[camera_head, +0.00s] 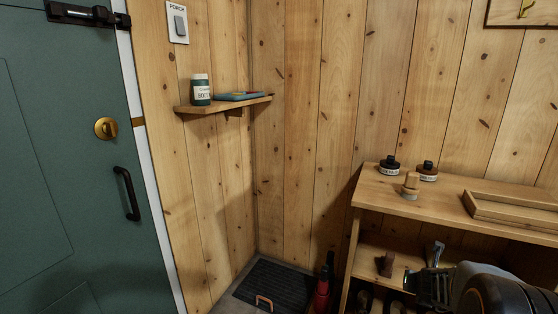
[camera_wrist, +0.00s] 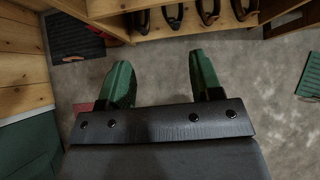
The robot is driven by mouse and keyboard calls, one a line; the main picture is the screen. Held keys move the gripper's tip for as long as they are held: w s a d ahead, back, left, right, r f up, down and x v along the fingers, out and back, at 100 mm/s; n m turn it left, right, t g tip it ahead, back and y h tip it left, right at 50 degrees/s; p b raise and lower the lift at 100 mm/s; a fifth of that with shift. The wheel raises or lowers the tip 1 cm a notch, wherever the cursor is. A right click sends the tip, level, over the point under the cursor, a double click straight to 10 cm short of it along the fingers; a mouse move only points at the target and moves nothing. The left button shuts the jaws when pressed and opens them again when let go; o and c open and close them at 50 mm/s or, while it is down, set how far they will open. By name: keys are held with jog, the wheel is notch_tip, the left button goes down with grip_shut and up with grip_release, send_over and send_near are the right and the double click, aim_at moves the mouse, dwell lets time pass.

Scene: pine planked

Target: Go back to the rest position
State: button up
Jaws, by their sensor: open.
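My gripper (camera_wrist: 160,65) is open, with its two green fingers apart and nothing between them in the wrist view. Below the fingers is bare grey floor (camera_wrist: 160,85). In the head view my gripper (camera_head: 432,287) is at the lower right, in front of the lower part of the wooden shelf unit (camera_head: 460,222). Its fingertips are hard to make out there, and my arm hides part of the unit.
On the unit stand two dark bottles (camera_head: 389,166), a wooden-handled brush (camera_head: 411,186) and a wooden tray (camera_head: 510,213). A wall shelf (camera_head: 225,105) holds a jar (camera_head: 201,90). A green door (camera_head: 70,170) is left. A black mat (camera_head: 272,284) and a red object (camera_head: 321,295) are low down.

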jog(key=s+a+r+n+y+p, duration=0.1)
jog(key=a+r+n+y+p, duration=0.2)
jog(key=a+r+n+p, duration=0.8)
jog(key=s+a+r+n+y+p, duration=0.2)
jog(key=a+r+n+p, duration=0.4)
jog(key=r+n, duration=0.5)
jog(key=s+a+r+n+g+p, duration=0.2)
jog(key=s+a+r+n+p, duration=0.1)
jog(key=s+r+n+p, duration=0.4)
jog(key=s+a+r+n+g+h+p, duration=0.1)
jog(key=s+a+r+n+g+p, duration=0.1)
jog(key=s+r+n+p, duration=0.4)
notch_tip(320, 180, up, 6)
jog(key=n+p, duration=0.4)
jog(key=n, duration=0.2)
jog(key=shift+s+a+g, duration=0.3)
jog(key=shift+s+a, duration=0.1)
